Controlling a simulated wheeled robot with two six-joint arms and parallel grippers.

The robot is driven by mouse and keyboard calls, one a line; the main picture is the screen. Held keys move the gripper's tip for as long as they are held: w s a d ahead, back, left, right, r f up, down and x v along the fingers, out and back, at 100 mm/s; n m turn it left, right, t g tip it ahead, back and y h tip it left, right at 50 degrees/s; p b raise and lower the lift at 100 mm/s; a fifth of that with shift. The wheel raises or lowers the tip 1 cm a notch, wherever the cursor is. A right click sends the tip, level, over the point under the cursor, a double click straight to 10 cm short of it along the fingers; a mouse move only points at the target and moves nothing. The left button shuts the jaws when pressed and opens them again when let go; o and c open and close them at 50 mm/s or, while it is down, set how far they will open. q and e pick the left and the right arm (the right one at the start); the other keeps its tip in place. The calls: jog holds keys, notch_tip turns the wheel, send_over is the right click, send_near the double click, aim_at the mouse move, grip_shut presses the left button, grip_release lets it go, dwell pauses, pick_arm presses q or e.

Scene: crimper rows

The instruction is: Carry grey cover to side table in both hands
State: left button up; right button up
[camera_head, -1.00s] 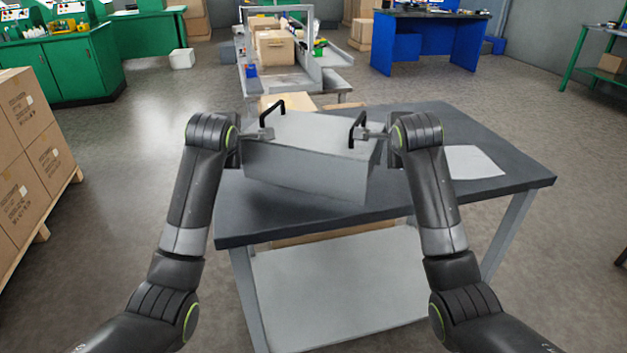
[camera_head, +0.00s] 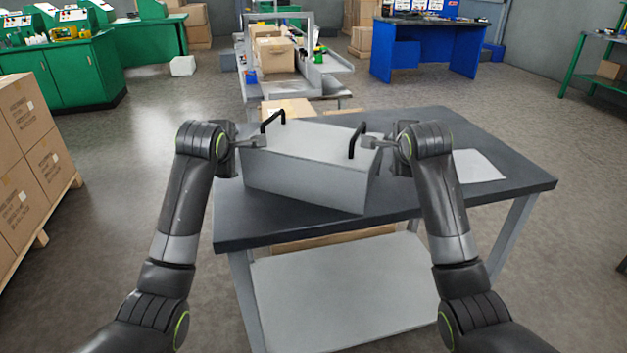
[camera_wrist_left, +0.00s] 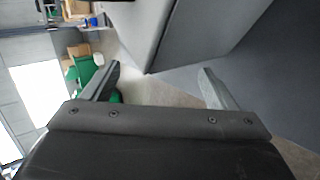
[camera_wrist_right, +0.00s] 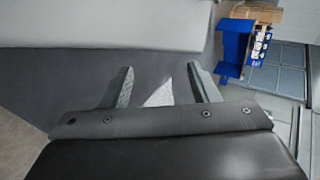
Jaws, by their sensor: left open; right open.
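The grey cover (camera_head: 305,178) is a box-like shape with two black handles on top, the left handle (camera_head: 273,120) and the right handle (camera_head: 357,139). It sits, turned slightly, on the dark-topped table (camera_head: 480,191). My left gripper (camera_head: 257,142) is open beside the cover's left end, apart from the left handle. In the left wrist view its spread fingers (camera_wrist_left: 158,80) have nothing between them, and the cover (camera_wrist_left: 185,25) is beyond. My right gripper (camera_head: 372,142) is open beside the cover's right end. Its empty fingers show in the right wrist view (camera_wrist_right: 160,82), with the cover (camera_wrist_right: 100,22) beyond.
A white sheet (camera_head: 476,166) lies on the table's right part. Stacked cartons (camera_head: 30,160) stand at the left. A bench with boxes (camera_head: 330,62) is behind the table, and a blue bench (camera_head: 428,45) stands further back. The floor at the right is open.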

pick_arm(q)
jog(key=shift+a, duration=0.1)
pick_arm(e)
jog(key=o, duration=0.4)
jog(key=shift+d, duration=0.1)
pick_arm(q)
jog(key=shift+s, duration=0.1)
pick_arm(e)
jog(key=shift+s, duration=0.1)
pick_arm(q)
jog(key=v, duration=1.1)
jog(key=shift+s+r, duration=0.2)
jog(key=shift+s, duration=0.1)
pick_arm(e)
jog(key=v, duration=1.2)
pick_arm(q)
jog(key=shift+s+f, duration=0.1)
pick_arm(e)
jog(key=shift+f, duration=0.1)
